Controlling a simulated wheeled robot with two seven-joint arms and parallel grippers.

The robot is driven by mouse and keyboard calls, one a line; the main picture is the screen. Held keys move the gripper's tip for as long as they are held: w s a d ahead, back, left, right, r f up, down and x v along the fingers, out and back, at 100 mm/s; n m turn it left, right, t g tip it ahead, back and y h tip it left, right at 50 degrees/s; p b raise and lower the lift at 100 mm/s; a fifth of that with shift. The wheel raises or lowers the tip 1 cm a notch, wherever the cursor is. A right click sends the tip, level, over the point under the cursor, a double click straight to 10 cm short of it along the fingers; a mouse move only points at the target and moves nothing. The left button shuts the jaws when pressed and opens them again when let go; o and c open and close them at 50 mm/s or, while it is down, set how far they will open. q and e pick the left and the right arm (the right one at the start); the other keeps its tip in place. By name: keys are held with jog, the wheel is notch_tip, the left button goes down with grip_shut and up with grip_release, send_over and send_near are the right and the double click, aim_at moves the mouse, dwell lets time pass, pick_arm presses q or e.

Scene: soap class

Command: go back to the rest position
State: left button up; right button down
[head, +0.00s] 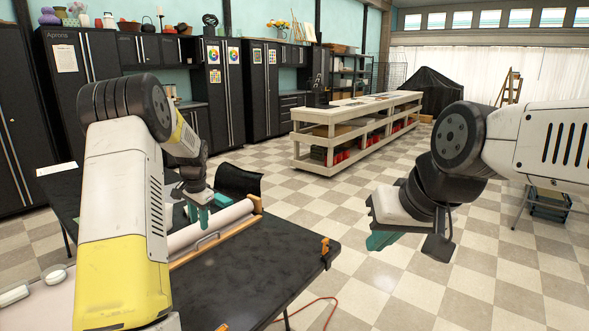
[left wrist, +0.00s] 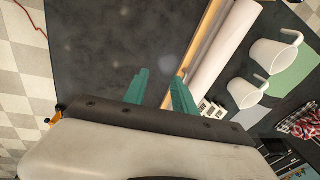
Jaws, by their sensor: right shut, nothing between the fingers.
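My left gripper (head: 198,213) is above the black table near the paper roll, with its teal fingers pointing down. In the left wrist view its two fingers (left wrist: 158,90) stand apart with nothing between them. My right gripper (head: 381,241) is out to the right of the table, over the checkered floor. Its teal fingers are together and empty.
The black table (head: 262,262) bears a white paper roll (head: 214,226) in a wooden holder. Two white jugs (left wrist: 275,56) (left wrist: 245,92) stand beyond the roll. An orange clamp (head: 325,247) grips the table corner. A chair (head: 238,181) stands behind; a long white workbench (head: 340,135) is farther back.

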pick_arm(q)
jog(key=s+d+r+n+t+h, duration=0.1)
jog(key=s+d+r+n, duration=0.1)
jog(key=s+d+r, duration=0.45)
jog(key=s+d+r+n+t+h, duration=0.1)
jog(key=s+d+r, duration=0.2)
jog(key=s+r, duration=0.7)
jog(key=s+d+n+t, duration=0.1)
jog(key=s+d, duration=0.2)
jog(key=s, duration=0.7)
jog(key=s+d+r+n+t+h, duration=0.1)
jog(key=s+d, duration=0.2)
jog(key=s, duration=0.6)
jog(key=shift+s+d+r+n, duration=0.25)
jog(key=shift+s+d+n, duration=0.15)
